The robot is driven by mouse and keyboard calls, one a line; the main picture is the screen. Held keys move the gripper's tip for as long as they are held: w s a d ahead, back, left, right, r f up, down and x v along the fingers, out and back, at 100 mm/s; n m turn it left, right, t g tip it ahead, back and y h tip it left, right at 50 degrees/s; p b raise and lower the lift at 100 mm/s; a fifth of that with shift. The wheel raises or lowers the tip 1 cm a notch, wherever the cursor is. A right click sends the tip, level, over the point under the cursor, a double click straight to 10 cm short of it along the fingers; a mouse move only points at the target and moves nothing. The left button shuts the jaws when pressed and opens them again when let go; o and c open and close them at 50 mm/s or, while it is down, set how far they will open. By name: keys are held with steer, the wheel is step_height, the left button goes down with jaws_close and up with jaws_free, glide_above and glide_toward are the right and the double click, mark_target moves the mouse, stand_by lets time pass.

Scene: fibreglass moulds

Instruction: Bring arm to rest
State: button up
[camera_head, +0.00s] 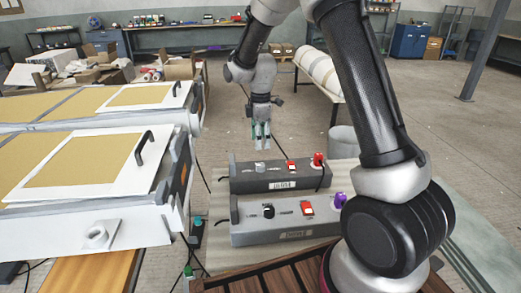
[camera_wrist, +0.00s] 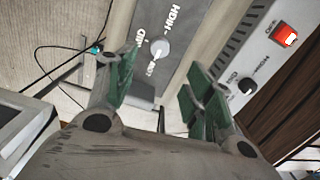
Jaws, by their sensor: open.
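My gripper (camera_head: 262,140) hangs fingers down in the head view, above the rear grey control box (camera_head: 250,185). In the wrist view my gripper (camera_wrist: 160,85) has its two green-padded fingers apart with nothing between them. A grey knob (camera_wrist: 159,48) with HIGH printed near it shows beyond the fingers in the wrist view. My gripper appears apart from the box and the knob. My arm stays bent, its upper link rising on the right of the head view.
The front control box (camera_head: 285,234) has a black knob (camera_head: 268,210), a red switch (camera_head: 307,208) and a purple button (camera_head: 340,200). White mould panels (camera_head: 85,160) stand close on the left. A white roll (camera_head: 320,70) lies behind right. Open floor (camera_head: 430,110) spreads at the right.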

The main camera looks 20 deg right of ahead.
steer(key=shift+r, duration=0.45)
steer(key=s+d+r+m+t, duration=0.1)
steer(key=s+d+r+m, duration=0.2)
steer(key=s, duration=0.7)
steer(key=s+d+r+m+t, duration=0.1)
steer(key=s+d+r+m, duration=0.3)
steer(key=s+r+m, duration=0.4)
steer(key=s+d+r+m+t, duration=0.2)
steer(key=s+d+r+m, duration=0.2)
steer(key=s+r, duration=0.4)
steer(key=s+m, duration=0.1)
steer(key=s, duration=0.5)
steer(key=shift+s+r+m, duration=0.15)
steer(key=shift+r+m, duration=0.15)
steer(key=shift+m, duration=0.1)
